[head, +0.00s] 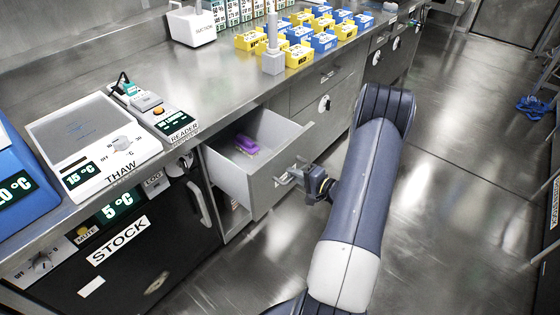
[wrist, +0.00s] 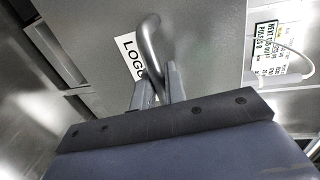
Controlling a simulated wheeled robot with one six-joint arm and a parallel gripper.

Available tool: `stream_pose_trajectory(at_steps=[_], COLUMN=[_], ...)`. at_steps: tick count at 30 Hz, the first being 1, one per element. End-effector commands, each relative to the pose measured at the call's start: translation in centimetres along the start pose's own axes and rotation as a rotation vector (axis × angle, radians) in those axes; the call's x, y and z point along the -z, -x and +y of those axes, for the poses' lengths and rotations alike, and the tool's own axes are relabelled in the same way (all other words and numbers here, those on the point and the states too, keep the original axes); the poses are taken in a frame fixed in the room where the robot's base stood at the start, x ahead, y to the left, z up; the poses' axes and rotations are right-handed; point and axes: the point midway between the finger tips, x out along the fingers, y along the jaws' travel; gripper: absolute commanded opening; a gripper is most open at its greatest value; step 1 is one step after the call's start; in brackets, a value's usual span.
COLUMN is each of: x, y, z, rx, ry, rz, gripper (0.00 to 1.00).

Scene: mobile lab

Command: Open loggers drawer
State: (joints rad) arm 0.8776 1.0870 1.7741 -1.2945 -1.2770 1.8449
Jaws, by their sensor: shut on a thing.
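The loggers drawer (head: 276,178) is pulled out from under the bench in the head view, and its inside shows. A purple object (head: 246,145) lies inside it. My gripper (head: 296,177) is at the drawer's front, at its handle. In the wrist view my gripper (wrist: 152,88) is shut on the curved metal handle (wrist: 148,40). A white label partly reading "LOGG" (wrist: 131,58) is beside the handle, partly hidden behind it.
The STOCK unit (head: 130,250) with a dark door stands left of the drawer. The bench (head: 215,90) carries a THAW plate (head: 95,140), a READER device (head: 148,105) and several yellow and blue boxes. Open floor (head: 450,150) lies to the right.

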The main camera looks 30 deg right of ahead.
Motion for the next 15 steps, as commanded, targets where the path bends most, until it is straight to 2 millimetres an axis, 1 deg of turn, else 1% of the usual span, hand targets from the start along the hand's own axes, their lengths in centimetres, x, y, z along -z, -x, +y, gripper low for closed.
stream_pose_trajectory(at_steps=[1,6,10,15], x=[0.1,0.1,0.1,0.0], y=[1.2,3.6,4.8,5.5], z=[0.0,0.6,0.9,1.1], rx=[-0.001,-0.001,0.0,0.0], ry=[-0.004,-0.002,-0.001,0.001], rz=[0.005,0.003,0.002,0.0], gripper=[0.0,0.0,0.0,0.0])
